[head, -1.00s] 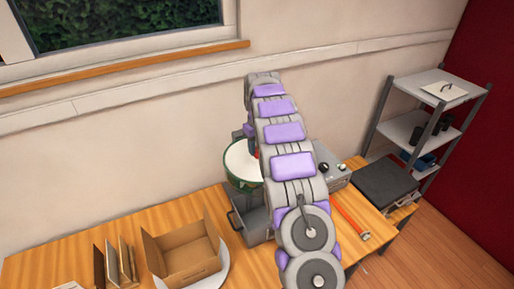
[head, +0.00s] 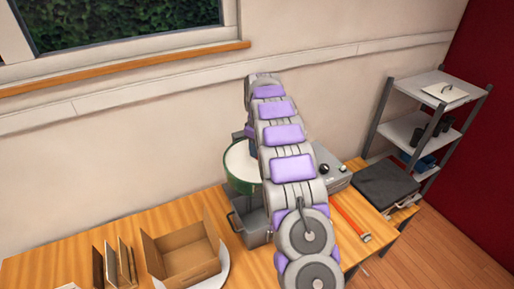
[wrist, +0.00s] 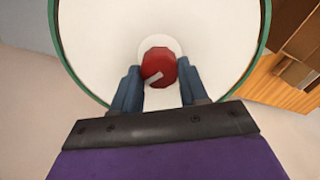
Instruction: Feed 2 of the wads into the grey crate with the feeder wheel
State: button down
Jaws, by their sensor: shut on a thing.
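The feeder wheel (head: 240,165) is a white round face with a green rim, standing over the table by the wall; my arm covers its right part. It fills the wrist view (wrist: 90,40), with a red knob (wrist: 158,62) bearing a short pale mark at its middle. My gripper (wrist: 158,76) has its blue fingers on both sides of the knob, shut on it. The grey crate (head: 240,230) sits below the wheel, partly behind my arm. My gripper is mostly hidden in the head view. I see no wads.
An open cardboard box (head: 185,262) stands on the table at the left, with upright brown panels (head: 112,268) beside it. A grey device (head: 333,175), an orange bar (head: 350,216) and a black case (head: 386,186) lie to the right. Grey shelves (head: 415,125) stand at the right wall.

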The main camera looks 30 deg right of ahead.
jog(key=shift+d, duration=0.1)
jog(key=c, duration=0.6)
grip_release()
notch_tip(320, 180, up, 8)
jog(key=shift+w+d+r, duration=0.1)
jog(key=shift+w, duration=0.05)
notch_tip(320, 180, up, 9)
jog(key=p, duration=0.8)
